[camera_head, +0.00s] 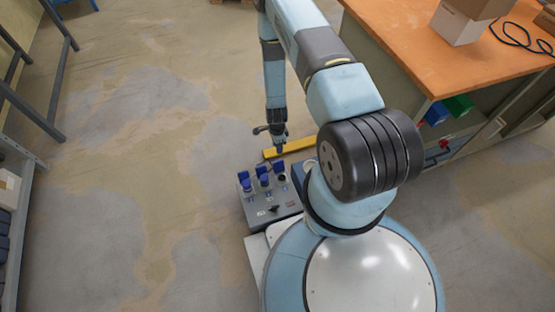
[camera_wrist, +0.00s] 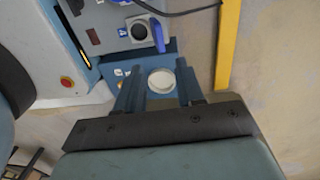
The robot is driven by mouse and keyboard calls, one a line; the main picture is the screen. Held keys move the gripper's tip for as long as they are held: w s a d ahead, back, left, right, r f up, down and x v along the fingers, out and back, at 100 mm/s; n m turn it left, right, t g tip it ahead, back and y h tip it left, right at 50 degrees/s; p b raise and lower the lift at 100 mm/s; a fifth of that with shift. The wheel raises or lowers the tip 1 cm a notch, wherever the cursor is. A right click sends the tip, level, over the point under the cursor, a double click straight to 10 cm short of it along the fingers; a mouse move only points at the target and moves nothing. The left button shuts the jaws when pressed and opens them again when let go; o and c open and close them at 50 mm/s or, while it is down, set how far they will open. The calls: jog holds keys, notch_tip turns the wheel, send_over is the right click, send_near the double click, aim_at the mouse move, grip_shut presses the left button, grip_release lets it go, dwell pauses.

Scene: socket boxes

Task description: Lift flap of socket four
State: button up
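The grey socket box (camera_head: 270,208) stands on the floor beside my base, with several blue flaps on its top. In the wrist view, a socket (camera_wrist: 138,30) with a blue label that seems to read 4 shows its dark round opening. Its blue flap (camera_wrist: 158,36) stands raised at the right side of the opening. My gripper (camera_wrist: 159,66) is open and empty, its two fingers apart below that socket in the picture and touching no flap that I can see. In the head view my gripper (camera_head: 279,146) is just behind the box, its fingers too small to make out.
A blue surface with a white round piece (camera_wrist: 161,80) lies beyond my fingers. A yellow bar (camera_head: 289,148) lies behind the box. An orange-topped workbench (camera_head: 420,50) stands at right and a shelf (camera_head: 18,215) at left. The floor left of the box is clear.

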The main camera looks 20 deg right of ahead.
send_near(279, 166)
jog(key=f, duration=0.5)
jog(key=shift+w+f, duration=0.15)
jog(key=shift+w, duration=0.2)
grip_shut()
dwell(1.3)
